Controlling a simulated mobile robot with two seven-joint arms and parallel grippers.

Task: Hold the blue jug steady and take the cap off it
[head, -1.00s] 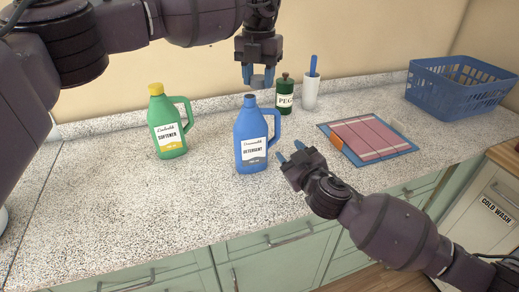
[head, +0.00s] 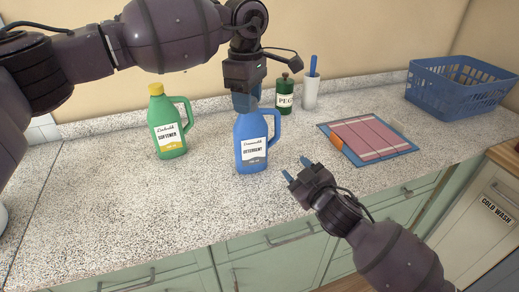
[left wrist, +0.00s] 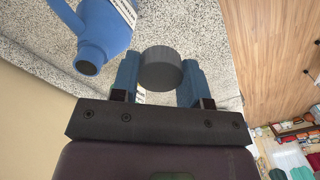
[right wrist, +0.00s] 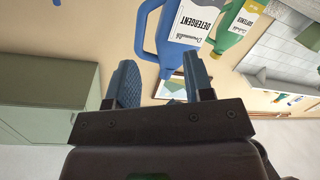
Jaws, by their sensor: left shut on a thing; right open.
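The blue jug (head: 251,140), labelled detergent, stands upright on the counter. In the left wrist view the jug (left wrist: 104,30) shows an open, dark mouth with no cap on it. My left gripper (head: 245,102) is by the jug's top in the head view and hides its neck. It is shut on the dark grey cap (left wrist: 161,70), which sits between its blue fingers, apart from the jug's mouth. The head view does not show the cap. My right gripper (head: 294,169) is open and empty, to the right of the jug and apart from it.
A green softener jug (head: 168,125) with a yellow cap stands left of the blue jug. Folded cloth (head: 366,138) and a blue basket (head: 455,90) are at right. The front-left counter is clear.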

